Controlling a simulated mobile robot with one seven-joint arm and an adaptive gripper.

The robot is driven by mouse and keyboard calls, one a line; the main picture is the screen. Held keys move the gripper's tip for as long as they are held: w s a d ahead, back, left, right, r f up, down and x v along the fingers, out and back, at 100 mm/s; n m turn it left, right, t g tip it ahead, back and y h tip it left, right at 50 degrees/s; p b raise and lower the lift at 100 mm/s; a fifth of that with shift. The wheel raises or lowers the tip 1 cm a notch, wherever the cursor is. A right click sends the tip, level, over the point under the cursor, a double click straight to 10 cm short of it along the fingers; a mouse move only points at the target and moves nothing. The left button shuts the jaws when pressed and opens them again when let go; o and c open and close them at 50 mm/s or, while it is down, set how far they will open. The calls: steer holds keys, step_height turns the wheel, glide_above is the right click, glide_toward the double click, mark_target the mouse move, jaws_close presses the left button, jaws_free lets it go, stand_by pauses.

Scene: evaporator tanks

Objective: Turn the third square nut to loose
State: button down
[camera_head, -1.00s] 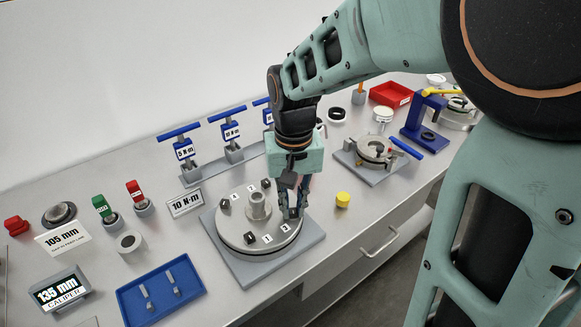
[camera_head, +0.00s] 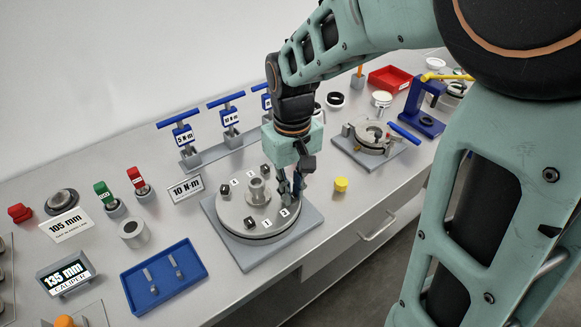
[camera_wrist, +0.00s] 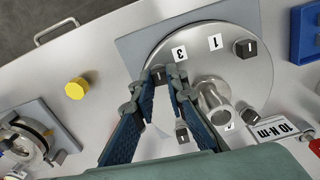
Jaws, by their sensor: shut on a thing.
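A round grey flange plate (camera_head: 238,233) with a central post (camera_head: 257,190) sits on a square grey base (camera_head: 241,262). Dark square nuts stand around its rim, among them one at the left (camera_head: 224,191), one at the back (camera_head: 266,170) and one at the front (camera_head: 249,222). My gripper (camera_head: 291,195) is over the flange's right side, its fingers tilted and closed around a square nut (camera_wrist: 158,71) beside the label 3 (camera_wrist: 180,53). The fingers hide much of this nut in both views. Another nut (camera_wrist: 182,135) shows near the fingers in the wrist view.
A yellow cap (camera_head: 341,184) stands right of the base. A 10 N·m sign (camera_head: 186,188) and blue T-handled tools (camera_head: 183,141) stand behind left. A blue tray (camera_head: 135,306) lies at front left. A clamp fixture (camera_head: 369,140) stands farther right. The bench's front edge is near.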

steer(key=c, duration=1.9)
jaws_free()
steer(key=shift+c, duration=0.2)
step_height(320, 180, up, 12)
